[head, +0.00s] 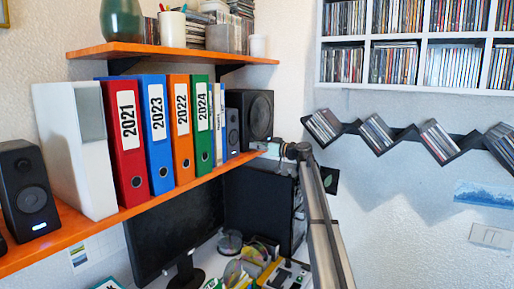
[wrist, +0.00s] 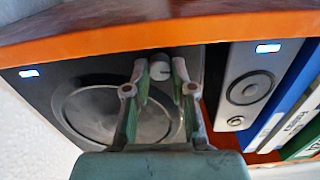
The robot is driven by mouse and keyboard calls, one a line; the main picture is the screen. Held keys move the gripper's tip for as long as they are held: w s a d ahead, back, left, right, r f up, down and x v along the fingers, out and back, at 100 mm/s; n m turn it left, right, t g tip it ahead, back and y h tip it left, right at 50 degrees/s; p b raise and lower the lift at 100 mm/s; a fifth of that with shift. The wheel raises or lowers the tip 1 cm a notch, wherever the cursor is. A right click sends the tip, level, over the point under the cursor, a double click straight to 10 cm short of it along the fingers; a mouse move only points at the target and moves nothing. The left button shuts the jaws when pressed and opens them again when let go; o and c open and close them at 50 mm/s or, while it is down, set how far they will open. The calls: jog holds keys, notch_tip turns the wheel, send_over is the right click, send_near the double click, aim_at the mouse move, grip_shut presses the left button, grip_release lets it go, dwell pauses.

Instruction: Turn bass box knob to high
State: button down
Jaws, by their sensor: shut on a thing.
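The bass box (head: 245,108) is the large black speaker at the far end of the orange shelf in the head view. In the wrist view the bass box (wrist: 90,112) fills the left and middle, with its round cone and a blue light. Its small grey knob (wrist: 160,68) sits near the shelf edge. My gripper (wrist: 160,76) is shut on the knob, with one finger on each side. In the head view my gripper (head: 272,148) is at the box's lower front; the knob is hidden there. The knob's setting cannot be read.
A small speaker (wrist: 248,85) stands close beside the bass box, followed by several binders (head: 123,130) along the orange shelf (head: 150,205). Another shelf (head: 175,52) hangs above. A monitor (head: 175,230) and discs are below. Zigzag disc racks (head: 380,135) are on the right wall.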

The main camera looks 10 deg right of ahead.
jog(key=shift+m+b, duration=0.35)
jog(key=shift+m, duration=0.25)
jog(key=c, duration=1)
grip_release()
jog(key=v, duration=1.2)
jog(key=shift+s, duration=0.1)
